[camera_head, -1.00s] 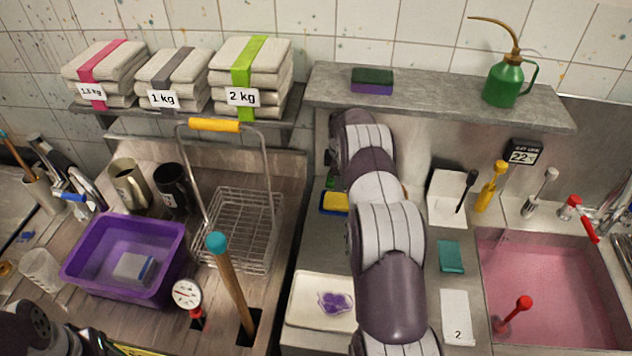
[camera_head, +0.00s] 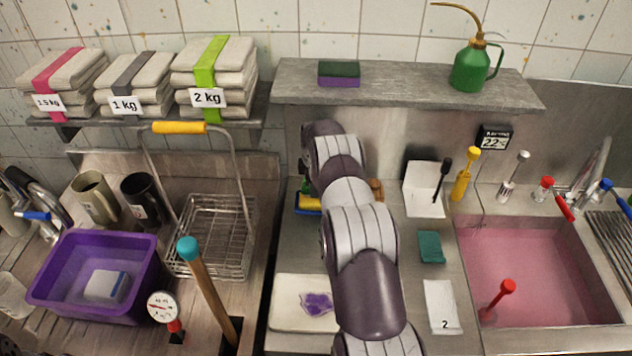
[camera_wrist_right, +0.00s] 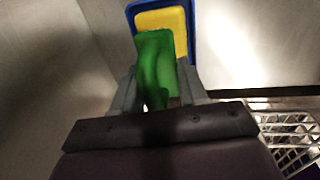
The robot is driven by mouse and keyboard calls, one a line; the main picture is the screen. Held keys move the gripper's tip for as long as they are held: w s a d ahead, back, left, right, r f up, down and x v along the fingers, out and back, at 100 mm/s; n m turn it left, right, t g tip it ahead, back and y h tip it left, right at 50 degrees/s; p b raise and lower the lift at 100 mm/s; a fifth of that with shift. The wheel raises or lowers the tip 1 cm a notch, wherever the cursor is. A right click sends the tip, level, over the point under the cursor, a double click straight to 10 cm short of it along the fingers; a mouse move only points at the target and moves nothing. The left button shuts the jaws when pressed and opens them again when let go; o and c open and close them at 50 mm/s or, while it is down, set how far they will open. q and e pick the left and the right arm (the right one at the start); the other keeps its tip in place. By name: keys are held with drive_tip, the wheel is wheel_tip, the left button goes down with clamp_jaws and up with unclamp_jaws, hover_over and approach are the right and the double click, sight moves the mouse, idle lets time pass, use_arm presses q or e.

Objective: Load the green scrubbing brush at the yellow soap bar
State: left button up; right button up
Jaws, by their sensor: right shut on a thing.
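The green scrubbing brush (camera_wrist_right: 155,66) is between the fingers of my right gripper (camera_wrist_right: 158,88), which is shut on it. A small green part (camera_head: 306,186) shows at the left edge of my right arm in the head view. The yellow soap bar (camera_wrist_right: 166,20) lies in a blue dish (camera_wrist_right: 192,48) just beyond the brush in the wrist view. The brush overlaps the soap's near part there; I cannot tell whether they touch. In the head view the soap (camera_head: 312,203) shows partly beside my arm, which hides the rest. My left gripper is not in view.
A white tray (camera_head: 290,325) with a purple piece lies in front of the soap. A wire basket (camera_head: 215,240) and purple tub (camera_head: 60,305) stand to the left. A teal pad (camera_head: 431,247) and pink-filled sink (camera_head: 530,260) are to the right. A shelf (camera_head: 420,90) overhangs behind.

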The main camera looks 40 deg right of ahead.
drive_tip(key=shift+d+f, duration=0.15)
drive_tip(key=shift+f, duration=0.05)
idle(0.3)
drive_tip(key=shift+f+b, duration=0.25)
drive_tip(key=shift+b, duration=0.05)
drive_tip(key=shift+f+b, duration=0.3)
drive_tip(key=shift+b, duration=0.2)
idle(1.4)
